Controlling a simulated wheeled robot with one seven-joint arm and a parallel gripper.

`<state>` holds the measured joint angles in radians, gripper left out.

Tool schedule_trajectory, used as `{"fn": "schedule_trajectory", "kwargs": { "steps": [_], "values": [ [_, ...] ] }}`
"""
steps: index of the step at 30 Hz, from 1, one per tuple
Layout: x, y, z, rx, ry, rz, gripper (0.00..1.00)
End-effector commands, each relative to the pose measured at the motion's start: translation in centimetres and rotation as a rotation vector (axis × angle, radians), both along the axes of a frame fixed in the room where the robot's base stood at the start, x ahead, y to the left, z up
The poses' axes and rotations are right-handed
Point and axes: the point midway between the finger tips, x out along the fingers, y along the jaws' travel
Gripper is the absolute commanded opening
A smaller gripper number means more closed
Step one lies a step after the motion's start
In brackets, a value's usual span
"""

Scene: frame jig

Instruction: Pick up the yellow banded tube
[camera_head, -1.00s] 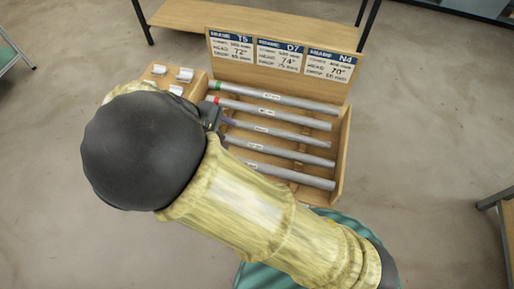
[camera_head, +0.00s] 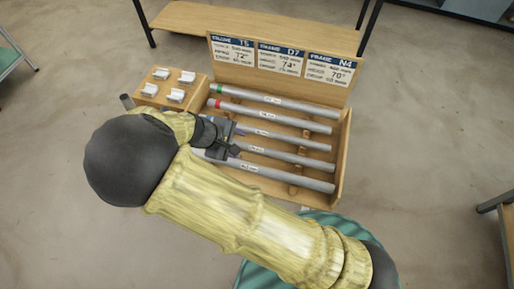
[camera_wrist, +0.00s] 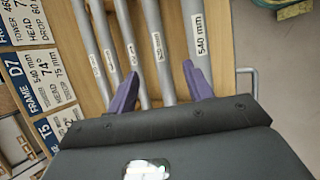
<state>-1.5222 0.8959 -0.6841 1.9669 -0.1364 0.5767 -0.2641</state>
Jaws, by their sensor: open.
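Several grey tubes lie side by side in a wooden rack (camera_head: 346,150). The farthest has a green band (camera_head: 219,89) and the second a red band (camera_head: 217,103). I see no yellow band; the left ends of the nearer tubes are hidden behind my gripper (camera_head: 228,138). In the wrist view my gripper (camera_wrist: 159,69) is open, its purple fingers over the tubes. A labelled tube (camera_wrist: 157,28), second from the right, runs between the fingers. A thicker tube marked 540 mm (camera_wrist: 196,15) lies by the right finger. I cannot tell which tube is yellow banded.
Signs T5, D7 and N4 (camera_head: 282,58) stand on a board behind the rack. A wooden block with several white pieces (camera_head: 188,76) sits at its left. A wooden bench (camera_head: 260,25) stands behind.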

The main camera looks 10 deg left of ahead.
Motion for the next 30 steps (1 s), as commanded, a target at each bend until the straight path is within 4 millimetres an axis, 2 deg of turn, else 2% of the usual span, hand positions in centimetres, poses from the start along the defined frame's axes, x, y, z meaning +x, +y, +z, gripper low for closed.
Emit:
{"fn": "schedule_trajectory", "kwargs": {
  "steps": [7,22,30],
  "values": [
    [1.5,-1.7,-3.1,-0.003,0.002,-0.001,0.51],
    [1.8,-1.9,-3.9,-0.002,0.001,0.004,0.51],
    [3.2,-3.4,-6.7,-0.004,0.001,0.003,0.51]
  ]
}}
